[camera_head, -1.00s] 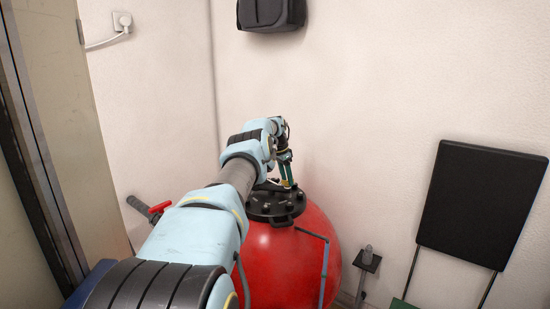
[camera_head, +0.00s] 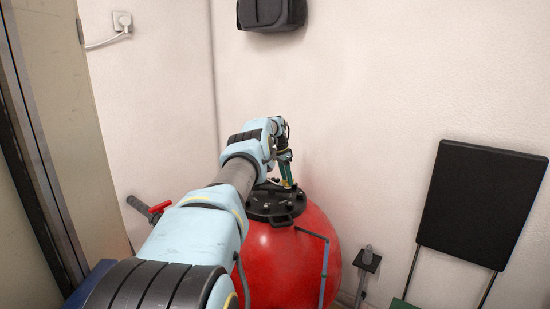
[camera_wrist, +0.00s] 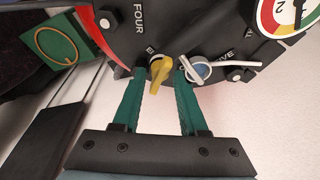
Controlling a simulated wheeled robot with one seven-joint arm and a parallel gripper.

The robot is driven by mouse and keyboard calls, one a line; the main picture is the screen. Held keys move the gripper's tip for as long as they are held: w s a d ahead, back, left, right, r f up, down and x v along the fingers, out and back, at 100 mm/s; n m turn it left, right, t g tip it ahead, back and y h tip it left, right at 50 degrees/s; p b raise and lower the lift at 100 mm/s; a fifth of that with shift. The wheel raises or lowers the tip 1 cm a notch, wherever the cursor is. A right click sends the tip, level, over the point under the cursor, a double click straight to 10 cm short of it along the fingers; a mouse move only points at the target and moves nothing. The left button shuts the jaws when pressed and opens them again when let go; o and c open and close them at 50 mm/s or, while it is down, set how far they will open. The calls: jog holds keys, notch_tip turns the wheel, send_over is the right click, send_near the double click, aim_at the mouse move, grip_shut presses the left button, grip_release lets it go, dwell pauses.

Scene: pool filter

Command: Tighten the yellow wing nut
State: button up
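The yellow wing nut (camera_wrist: 158,72) sits on the black lid (camera_wrist: 185,22) in the wrist view, near printed lettering. My gripper (camera_wrist: 160,75) has two green fingers, spread apart. Its fingertips lie either side of the wing nut in the picture, with a gap to it on both sides. The wing nut's wings are tilted from upright in this view. In the head view, my gripper (camera_head: 287,172) points down over the black lid (camera_head: 270,204) on the red tank (camera_head: 275,255). The wing nut cannot be made out there.
A white-handled fitting (camera_wrist: 196,68) sits close right of the right finger. A gauge (camera_wrist: 283,15) is at the upper right. A black panel (camera_head: 483,205) leans at the right, and a red-handled valve (camera_head: 159,208) is left of the tank.

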jog(key=shift+o, duration=0.4)
jog(key=shift+r, duration=0.1)
jog(key=p+v, duration=0.1)
jog(key=v, duration=0.1)
jog(key=p+v, duration=0.2)
jog(key=d+p+v, duration=0.1)
jog(key=shift+w+r+p, duration=0.25)
jog(key=shift+r+p, duration=0.05)
jog(key=shift+r, duration=0.25)
jog(key=shift+f, duration=0.1)
